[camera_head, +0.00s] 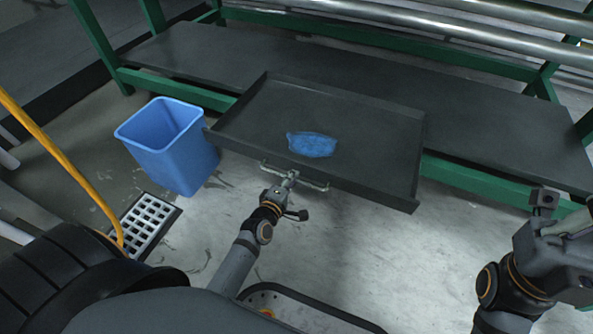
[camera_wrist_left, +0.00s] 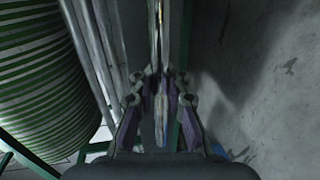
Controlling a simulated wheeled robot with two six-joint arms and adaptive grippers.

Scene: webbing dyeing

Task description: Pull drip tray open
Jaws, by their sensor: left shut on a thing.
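The dark drip tray (camera_head: 375,135) sticks out past the front green beam of the machine frame, over the floor. A blue wet-looking patch (camera_head: 312,144) lies on it near its front edge. A metal bar handle (camera_head: 315,184) is on its front wall. My left gripper (camera_head: 291,176) is shut on the middle of this handle. In the left wrist view my left gripper (camera_wrist_left: 161,95) has its fingers closed around a thin upright-looking bar. My right arm is at the right edge, away from the tray, and its jaw state is unclear.
A blue bin (camera_head: 178,150) stands on the floor left of the tray, close to its left corner. A floor drain grate (camera_head: 148,220) lies in front of the bin. A yellow pole (camera_head: 60,155) leans at the left. The floor before the tray is clear apart from my arm.

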